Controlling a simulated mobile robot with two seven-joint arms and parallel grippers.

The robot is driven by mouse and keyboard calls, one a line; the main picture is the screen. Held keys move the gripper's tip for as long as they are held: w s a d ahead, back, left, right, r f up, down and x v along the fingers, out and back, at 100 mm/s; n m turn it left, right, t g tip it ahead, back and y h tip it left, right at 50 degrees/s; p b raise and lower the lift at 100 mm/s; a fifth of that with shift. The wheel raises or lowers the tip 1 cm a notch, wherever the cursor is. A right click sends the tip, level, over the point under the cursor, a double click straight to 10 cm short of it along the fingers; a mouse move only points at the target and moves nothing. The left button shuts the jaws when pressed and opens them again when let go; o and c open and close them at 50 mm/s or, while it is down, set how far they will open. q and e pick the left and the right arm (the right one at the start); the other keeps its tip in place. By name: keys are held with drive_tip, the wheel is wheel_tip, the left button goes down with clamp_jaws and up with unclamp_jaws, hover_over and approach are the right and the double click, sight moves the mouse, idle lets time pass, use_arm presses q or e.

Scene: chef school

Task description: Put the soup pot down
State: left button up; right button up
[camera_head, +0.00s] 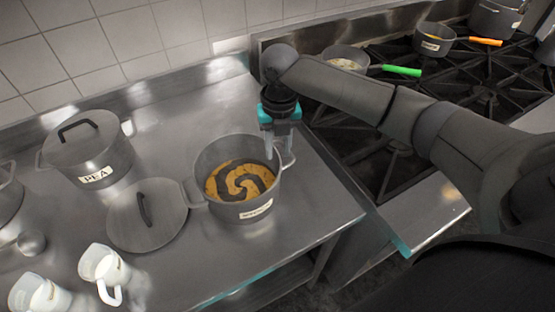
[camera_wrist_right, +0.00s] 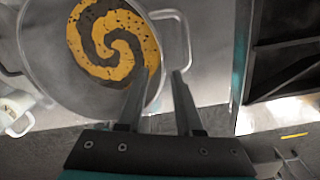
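The grey soup pot (camera_head: 227,207) stands upright on the steel counter (camera_head: 330,208). It holds orange soup with a dark swirl and has a white label on its front. My right gripper (camera_head: 279,150) is above the pot's right handle, fingers pointing down. In the right wrist view the pot (camera_wrist_right: 38,75) fills the upper left. The right gripper's fingers (camera_wrist_right: 164,72) are apart there, one overlapping the pot's wall and the other near the handle (camera_wrist_right: 186,38). I cannot tell whether they touch the handle. My left gripper is in neither view.
A round lid (camera_head: 125,222) lies left of the pot, close to its left handle. A lidded pot labelled PEA (camera_head: 105,160) stands behind it. White jugs (camera_head: 100,262) stand front left. A stove (camera_head: 385,160) with pans is at right. The counter's front right is clear.

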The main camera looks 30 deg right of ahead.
drive_tip(key=shift+r, duration=2.35)
